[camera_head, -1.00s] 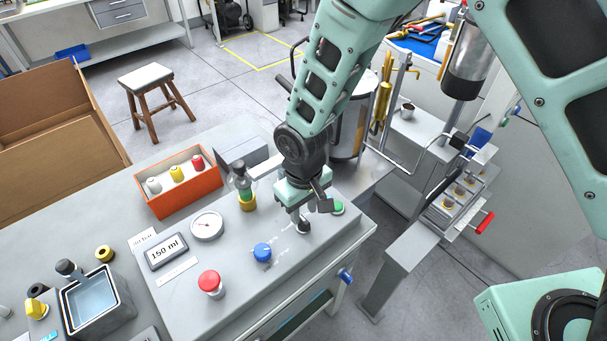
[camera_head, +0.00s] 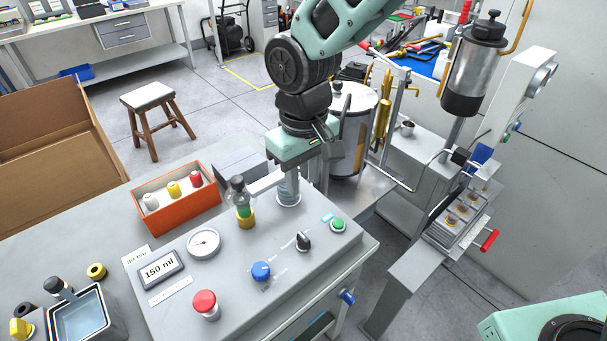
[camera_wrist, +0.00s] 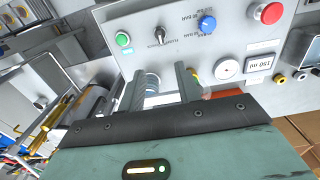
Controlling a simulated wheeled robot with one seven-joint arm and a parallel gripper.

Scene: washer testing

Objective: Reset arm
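My gripper (camera_head: 318,158) is raised above the back edge of the grey control panel (camera_head: 235,285), clear of the knobs. In the wrist view its two fingers (camera_wrist: 161,84) stand apart with nothing held between them. A clear ribbed cylinder (camera_head: 288,190) stands below the gripper and shows in the gap between the fingers. The black selector knob (camera_head: 303,242) and the green button (camera_head: 338,224) are uncovered on the panel. The blue knob (camera_head: 261,271) and red button (camera_head: 206,304) are nearer the front.
A gauge (camera_head: 203,243) and a 150 ml display (camera_head: 160,269) are on the panel. A metal tank (camera_head: 350,125) and brass tubes stand close behind my gripper.

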